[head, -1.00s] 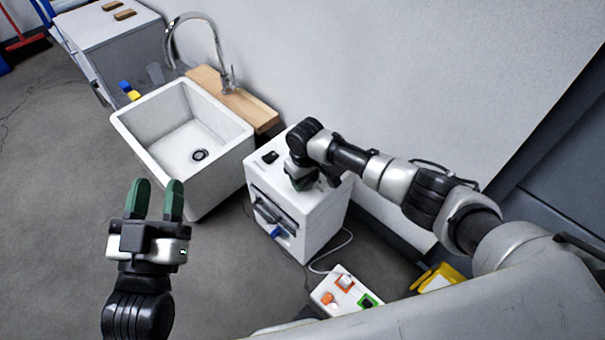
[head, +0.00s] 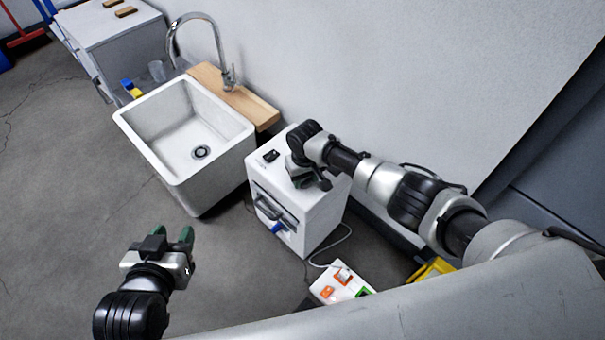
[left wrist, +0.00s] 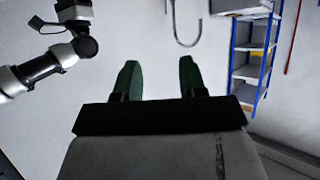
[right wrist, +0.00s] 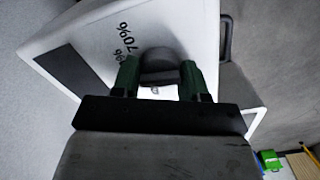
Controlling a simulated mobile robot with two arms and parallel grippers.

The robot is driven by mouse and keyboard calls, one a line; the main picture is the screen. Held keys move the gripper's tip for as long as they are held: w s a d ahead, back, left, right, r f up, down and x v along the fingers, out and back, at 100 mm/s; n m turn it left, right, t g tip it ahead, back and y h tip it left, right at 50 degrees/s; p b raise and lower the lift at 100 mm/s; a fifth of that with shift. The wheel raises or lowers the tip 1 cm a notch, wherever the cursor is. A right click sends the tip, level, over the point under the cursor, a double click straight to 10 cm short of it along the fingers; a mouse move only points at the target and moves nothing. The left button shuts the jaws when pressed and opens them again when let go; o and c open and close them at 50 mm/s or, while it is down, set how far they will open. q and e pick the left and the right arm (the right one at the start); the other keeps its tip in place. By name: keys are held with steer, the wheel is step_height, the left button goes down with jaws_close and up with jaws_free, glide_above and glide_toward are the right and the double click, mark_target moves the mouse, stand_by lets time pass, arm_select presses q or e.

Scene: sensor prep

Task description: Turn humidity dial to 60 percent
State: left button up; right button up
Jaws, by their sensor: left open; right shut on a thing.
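The white box-shaped machine (head: 315,213) stands on the floor right of the sink. My right gripper (head: 305,182) is over its top in the head view. In the right wrist view, the right gripper (right wrist: 158,80) is shut on the dark round humidity dial (right wrist: 158,62) on the white top. A "70%" marking (right wrist: 125,38) shows beside it, with another percent marking partly hidden; the dial's exact setting cannot be read. My left gripper (head: 173,234) is open and empty over the floor at the lower left. It also shows open in the left wrist view (left wrist: 158,75).
A white sink (head: 160,160) with a tap and wooden board (head: 240,100) stands left of the machine. A white power strip (head: 322,288) lies on the floor in front, near a yellow object (head: 432,268). A grey cabinet (head: 110,48) is at the back left. Floor at left is clear.

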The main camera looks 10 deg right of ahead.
steer(key=shift+s+a+m+p, duration=0.2)
steer(key=shift+m+p, duration=0.6)
steer(key=shift+m, duration=0.2)
arm_select(q)
steer(key=s+a+f+g+y, duration=0.1)
steer(key=s+a+f+g, duration=0.1)
steer(key=s+f+g, duration=0.2)
steer(key=shift+s+a+g, duration=0.25)
steer(key=shift+s+g, duration=0.55)
steer(key=shift+s, duration=0.3)
arm_select(e)
steer(key=shift+f, duration=0.1)
arm_select(q)
steer(key=shift+f, duration=0.1)
arm_select(e)
steer(key=o, duration=0.9)
arm_select(q)
steer(key=shift+a, duration=0.45)
arm_select(e)
steer(key=shift+w+d, duration=0.1)
arm_select(q)
steer(key=shift+d, duration=0.1)
arm_select(e)
steer(key=shift+r, duration=0.2)
